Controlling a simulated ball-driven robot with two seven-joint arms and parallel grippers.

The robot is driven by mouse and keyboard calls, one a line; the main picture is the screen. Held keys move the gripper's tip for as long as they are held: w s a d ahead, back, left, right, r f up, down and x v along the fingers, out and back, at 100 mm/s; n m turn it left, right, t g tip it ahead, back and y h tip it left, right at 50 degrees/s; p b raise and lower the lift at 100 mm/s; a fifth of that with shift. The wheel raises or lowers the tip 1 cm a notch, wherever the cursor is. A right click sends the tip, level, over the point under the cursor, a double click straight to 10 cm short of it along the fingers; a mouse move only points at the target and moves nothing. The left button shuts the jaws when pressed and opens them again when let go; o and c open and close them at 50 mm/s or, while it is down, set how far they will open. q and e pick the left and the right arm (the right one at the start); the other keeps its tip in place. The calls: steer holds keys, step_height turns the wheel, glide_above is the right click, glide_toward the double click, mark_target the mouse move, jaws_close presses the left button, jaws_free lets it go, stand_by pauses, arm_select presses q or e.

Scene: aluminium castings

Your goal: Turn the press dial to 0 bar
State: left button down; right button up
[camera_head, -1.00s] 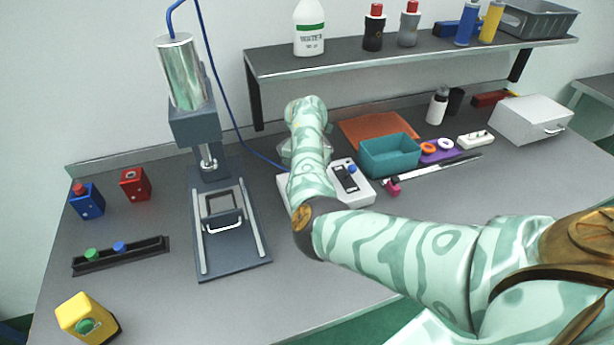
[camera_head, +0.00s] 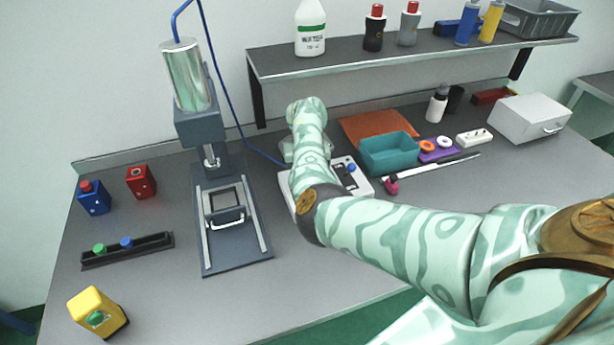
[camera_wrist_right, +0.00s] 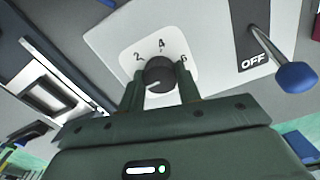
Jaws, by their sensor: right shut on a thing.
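The press dial (camera_wrist_right: 159,72) is a round black knob on a white plate (camera_wrist_right: 122,52) marked 2, 4 and 6 in the right wrist view. A pale mark on the knob's lower edge points to the lower left, below the 2. My right gripper (camera_wrist_right: 160,88) has one finger on each side of the knob and is shut on it. No 0 mark shows. In the head view my right forearm hides the dial, and part of the white control box (camera_head: 362,188) shows beside it. My left gripper is not in view.
A lever with a blue knob (camera_wrist_right: 297,77) stands right of the dial, beside an OFF label (camera_wrist_right: 253,63). The press (camera_head: 197,125) stands left of the box. A teal bin (camera_head: 389,155) stands to its right. A shelf (camera_head: 410,58) runs above the bench.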

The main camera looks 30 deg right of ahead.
steer(key=o, duration=1)
steer(key=shift+c, duration=0.2)
step_height(320, 180, up, 16)
steer(key=p, duration=0.4)
steer(key=shift+r+p, duration=0.2)
steer(key=shift+p, duration=0.15)
